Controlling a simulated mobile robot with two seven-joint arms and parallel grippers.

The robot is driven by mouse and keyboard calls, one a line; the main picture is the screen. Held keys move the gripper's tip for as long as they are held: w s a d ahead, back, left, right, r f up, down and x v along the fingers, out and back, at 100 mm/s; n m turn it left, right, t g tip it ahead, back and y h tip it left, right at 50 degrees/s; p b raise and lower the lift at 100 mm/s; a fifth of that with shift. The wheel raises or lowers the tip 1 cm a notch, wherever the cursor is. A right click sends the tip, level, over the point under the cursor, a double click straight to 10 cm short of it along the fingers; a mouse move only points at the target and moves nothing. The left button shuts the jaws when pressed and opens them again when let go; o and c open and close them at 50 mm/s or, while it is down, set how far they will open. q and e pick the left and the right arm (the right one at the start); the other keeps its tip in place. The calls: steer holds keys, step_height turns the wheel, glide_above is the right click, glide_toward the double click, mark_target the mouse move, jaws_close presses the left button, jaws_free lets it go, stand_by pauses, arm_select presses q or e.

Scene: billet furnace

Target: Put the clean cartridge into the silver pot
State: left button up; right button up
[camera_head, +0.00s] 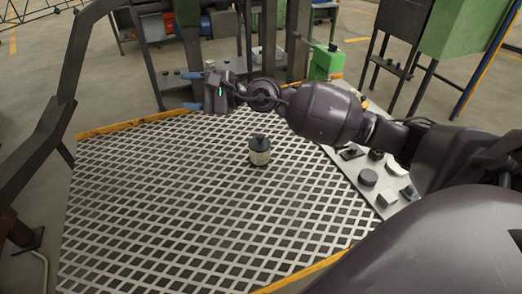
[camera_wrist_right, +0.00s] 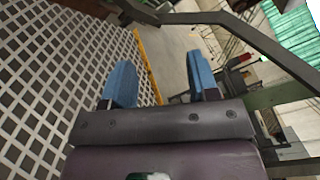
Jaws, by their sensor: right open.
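I cannot make out a silver pot. My left gripper is not in view.
The grated platform (camera_head: 160,200) is mostly clear, with yellow edges. A light grey panel (camera_head: 388,212) at right carries several dark knobs or parts. A green box (camera_head: 325,62) stands beyond the far edge. Dark metal posts and a bent rail (camera_head: 70,75) rise at left and behind.

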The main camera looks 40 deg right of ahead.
steer(key=n+g+h, duration=0.1)
steer(key=n+g, duration=0.1)
steer(key=n+g+h, duration=0.6)
steer(key=g+h, duration=0.2)
steer(key=h, duration=0.5)
glide_toward(260, 136)
steer(key=x, duration=0.3)
steer(key=shift+s+a+f, duration=0.2)
steer(key=shift+a+f, duration=0.05)
steer(key=shift+f, duration=0.15)
steer(key=shift+w+d+b+x, duration=0.15)
steer(key=shift+b+x, duration=0.1)
steer(key=shift+x, duration=1.25)
steer(key=shift+w+d+b+x, duration=0.1)
steer(key=shift+w+b+x, duration=0.1)
steer(key=shift+x, duration=1.35)
steer(key=shift+r, duration=0.15)
jaws_close()
